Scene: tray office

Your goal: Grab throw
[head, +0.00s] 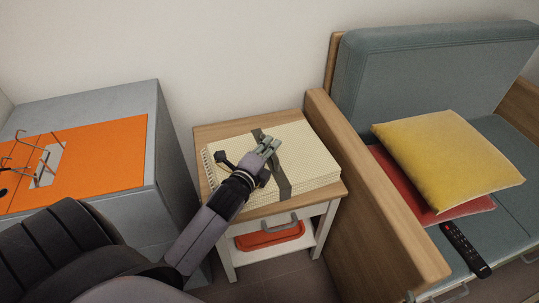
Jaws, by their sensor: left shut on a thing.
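The throw (310,163) is a folded cream, waffle-textured blanket with a dark grey-green band (282,180) across it. It lies flat on a small wooden side table (212,132). My left gripper (268,145) reaches in from the lower left over the middle of the throw. Its fingers are shut at the band, on the throw's top. The fingers and wrist hide part of the band and the throw's left half. My right gripper is not in view.
A blue-grey sofa (385,90) with a wooden arm (365,190) stands close on the right. It holds a yellow cushion (445,160), a red item (393,172) and a remote (464,250). A grey cabinet (135,98) with an orange mat (115,165) stands left. An orange-red tray (268,236) sits under the tabletop.

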